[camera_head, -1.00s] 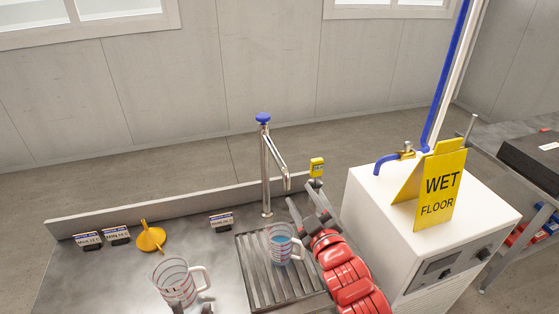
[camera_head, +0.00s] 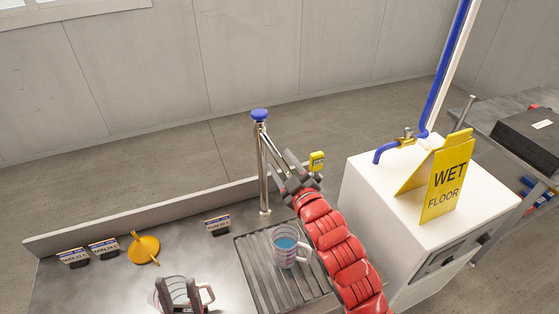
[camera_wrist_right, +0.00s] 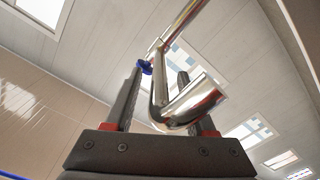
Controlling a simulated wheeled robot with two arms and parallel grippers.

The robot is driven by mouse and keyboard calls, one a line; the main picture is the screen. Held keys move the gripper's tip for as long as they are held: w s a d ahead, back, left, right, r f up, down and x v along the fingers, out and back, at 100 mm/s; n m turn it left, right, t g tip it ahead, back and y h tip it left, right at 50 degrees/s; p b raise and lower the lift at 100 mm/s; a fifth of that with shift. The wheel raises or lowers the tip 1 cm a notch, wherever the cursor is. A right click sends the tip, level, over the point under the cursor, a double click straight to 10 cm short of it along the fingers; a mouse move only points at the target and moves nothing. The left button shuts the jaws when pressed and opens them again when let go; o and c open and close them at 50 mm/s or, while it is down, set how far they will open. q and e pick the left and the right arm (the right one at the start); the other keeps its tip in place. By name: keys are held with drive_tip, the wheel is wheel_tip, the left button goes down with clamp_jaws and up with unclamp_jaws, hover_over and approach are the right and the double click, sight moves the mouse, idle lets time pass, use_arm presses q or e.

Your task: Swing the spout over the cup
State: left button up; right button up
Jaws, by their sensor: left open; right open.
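The metal spout (camera_head: 274,152) runs right and down from a tall post (camera_head: 264,185) with a blue cap (camera_head: 260,115). My right gripper (camera_head: 282,164) is open around its outer part, hiding its end in the head view. In the right wrist view the bent spout (camera_wrist_right: 190,108) lies between the open fingers (camera_wrist_right: 158,88); contact is unclear. A measuring cup with blue liquid (camera_head: 285,254) stands upright on the slatted grate (camera_head: 262,275), below and in front of my right gripper. A second measuring cup (camera_head: 207,295) stands lower left, behind my open left gripper (camera_head: 178,283), which partly hides it.
A yellow funnel (camera_head: 144,249) and small signs (camera_head: 218,225) lie along the back of the steel counter (camera_head: 100,290). A white machine (camera_head: 385,220) with a yellow wet-floor sign (camera_head: 447,180) stands close right of my right arm. A small yellow tag (camera_head: 317,161) is behind that gripper.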

drive_tip(key=shift+s, duration=0.15)
drive_tip(key=shift+c, duration=1.5)
clamp_jaws()
